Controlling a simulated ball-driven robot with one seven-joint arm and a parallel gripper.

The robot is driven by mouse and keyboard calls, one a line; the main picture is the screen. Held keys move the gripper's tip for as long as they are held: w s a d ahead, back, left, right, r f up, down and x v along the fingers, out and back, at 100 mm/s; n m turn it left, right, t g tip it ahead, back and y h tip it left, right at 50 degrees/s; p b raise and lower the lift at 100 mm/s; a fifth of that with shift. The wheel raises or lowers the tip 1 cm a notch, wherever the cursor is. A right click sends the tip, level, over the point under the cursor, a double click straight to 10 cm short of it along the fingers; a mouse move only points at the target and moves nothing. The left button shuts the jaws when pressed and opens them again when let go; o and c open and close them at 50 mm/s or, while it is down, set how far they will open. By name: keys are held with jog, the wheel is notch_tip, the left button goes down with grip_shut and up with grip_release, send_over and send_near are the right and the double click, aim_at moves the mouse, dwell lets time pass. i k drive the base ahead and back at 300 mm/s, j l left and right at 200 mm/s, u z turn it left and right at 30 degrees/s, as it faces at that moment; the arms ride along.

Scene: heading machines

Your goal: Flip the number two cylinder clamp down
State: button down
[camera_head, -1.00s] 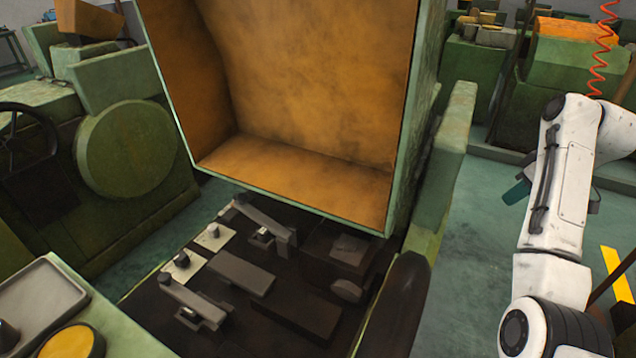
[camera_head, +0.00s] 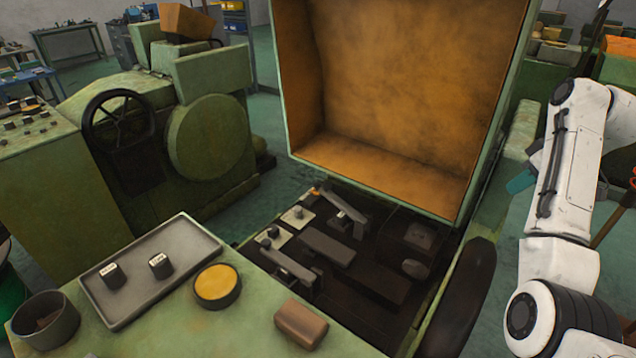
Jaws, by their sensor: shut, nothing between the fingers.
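Inside the open green machine (camera_head: 512,140), on its dark bed, are two grey lever-like clamps. The near clamp (camera_head: 285,262) lies at the bed's left, its bar slanting down to the right. The far clamp (camera_head: 345,207) is behind it and slants the same way. Each has a pale square plate beside its left end, the near plate (camera_head: 276,238) and the far plate (camera_head: 298,217). I cannot read numbers on the clamps. My white arm stands at the right, apart from the machine bed. My gripper is not in view.
The orange-lined hood (camera_head: 400,90) stands raised over the bed. On the green counter (camera_head: 180,325) are a grey tray (camera_head: 130,312) with two labelled dark cylinders (camera_head: 160,266), a yellow-topped round tin (camera_head: 217,287), a brown block (camera_head: 301,325) and a cup (camera_head: 45,318).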

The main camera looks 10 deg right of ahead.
aim_at(325, 191)
jog(key=j+u, duration=0.3)
jog(key=i+l+u, duration=0.15)
jog(key=l, duration=0.15)
jog(key=i+l+u, duration=0.25)
jog(key=l, duration=0.35)
jog(key=i+l+u, duration=0.15)
jog(key=i+l, duration=0.05)
jog(key=l, duration=0.1)
